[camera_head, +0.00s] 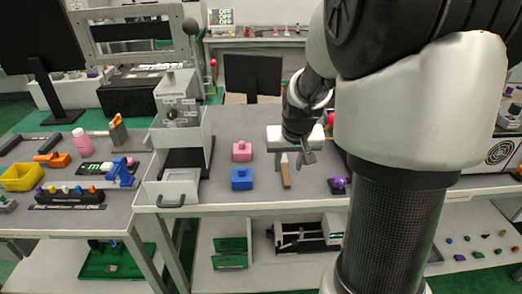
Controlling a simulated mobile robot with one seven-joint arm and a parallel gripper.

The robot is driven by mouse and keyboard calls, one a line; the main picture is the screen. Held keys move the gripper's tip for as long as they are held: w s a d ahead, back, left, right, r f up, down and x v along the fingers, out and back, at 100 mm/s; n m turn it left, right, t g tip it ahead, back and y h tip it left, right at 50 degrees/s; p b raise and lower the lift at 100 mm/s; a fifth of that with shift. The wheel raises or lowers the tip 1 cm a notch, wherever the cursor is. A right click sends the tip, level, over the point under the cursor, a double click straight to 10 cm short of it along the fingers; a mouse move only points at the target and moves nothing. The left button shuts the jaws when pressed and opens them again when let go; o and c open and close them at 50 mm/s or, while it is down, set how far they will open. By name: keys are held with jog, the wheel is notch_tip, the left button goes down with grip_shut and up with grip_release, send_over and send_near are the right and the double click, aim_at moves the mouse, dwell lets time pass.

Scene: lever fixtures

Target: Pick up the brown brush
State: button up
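A slim brown brush (286,176) lies on the grey table in the middle of the view, pointing roughly toward and away from the camera, with a paler tip at its far end. My gripper (294,158) hangs over the far end of the brush. Its two grey fingers look apart, one on each side of the brush's tip in the picture, and I see nothing held between them. I cannot tell how high the fingers are above the table. My arm covers the area to the right.
A pink block (242,151) and a blue block (242,179) sit left of the brush. A dark piece with a purple top (339,184) is to its right. A grey box fixture (173,187) stands further left. Bare table lies in front of the brush.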

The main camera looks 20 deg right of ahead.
aim_at(286, 176)
jog(key=shift+b+x, duration=0.7)
jog(key=shift+x, duration=2.35)
jog(key=shift+s, duration=0.15)
grip_shut()
